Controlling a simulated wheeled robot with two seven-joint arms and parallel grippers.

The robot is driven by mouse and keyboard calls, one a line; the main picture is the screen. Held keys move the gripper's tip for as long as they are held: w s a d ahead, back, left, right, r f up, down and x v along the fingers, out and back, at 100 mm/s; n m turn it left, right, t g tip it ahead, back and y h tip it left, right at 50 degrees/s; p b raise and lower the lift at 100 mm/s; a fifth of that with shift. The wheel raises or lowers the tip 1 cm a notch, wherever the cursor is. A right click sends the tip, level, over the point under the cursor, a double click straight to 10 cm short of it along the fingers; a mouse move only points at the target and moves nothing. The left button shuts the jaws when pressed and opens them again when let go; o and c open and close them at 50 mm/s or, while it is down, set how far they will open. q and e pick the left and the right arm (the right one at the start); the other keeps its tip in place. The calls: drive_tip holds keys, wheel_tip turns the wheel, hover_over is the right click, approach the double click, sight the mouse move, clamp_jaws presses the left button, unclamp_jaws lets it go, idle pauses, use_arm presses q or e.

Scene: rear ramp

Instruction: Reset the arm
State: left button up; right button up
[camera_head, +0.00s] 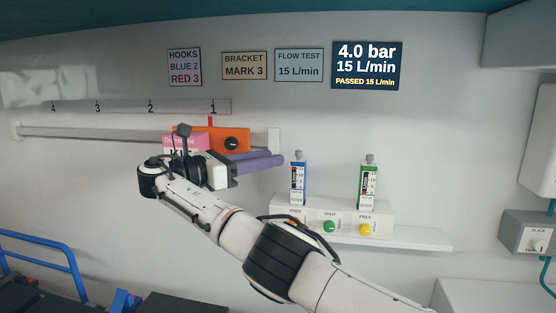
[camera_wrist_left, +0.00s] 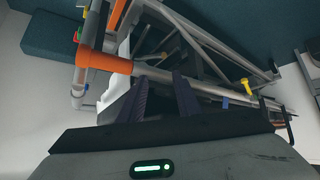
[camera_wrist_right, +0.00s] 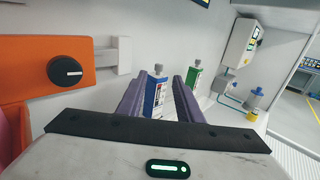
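My right arm reaches in from the lower right of the head view. My right gripper (camera_head: 262,162) is in front of the wall rail, its purple fingers pointing right. In the right wrist view its fingers (camera_wrist_right: 158,98) are apart with nothing between them; a blue-labelled flowmeter (camera_wrist_right: 158,92) shows beyond the gap. My left gripper is out of the head view. In the left wrist view its dark fingers (camera_wrist_left: 162,98) are apart and seem empty, with a grey and orange tubular frame (camera_wrist_left: 150,68) beyond them.
An orange unit with a black knob (camera_head: 231,143) and a pink box (camera_head: 184,142) are behind my right wrist, at the rail (camera_head: 90,133). Blue and green flowmeters (camera_head: 297,182) (camera_head: 368,185) stand on a white block above a shelf (camera_head: 420,238). A blue tubular frame (camera_head: 40,240) is lower left.

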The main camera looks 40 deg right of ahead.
drive_tip(key=shift+a, duration=0.1)
idle(0.5)
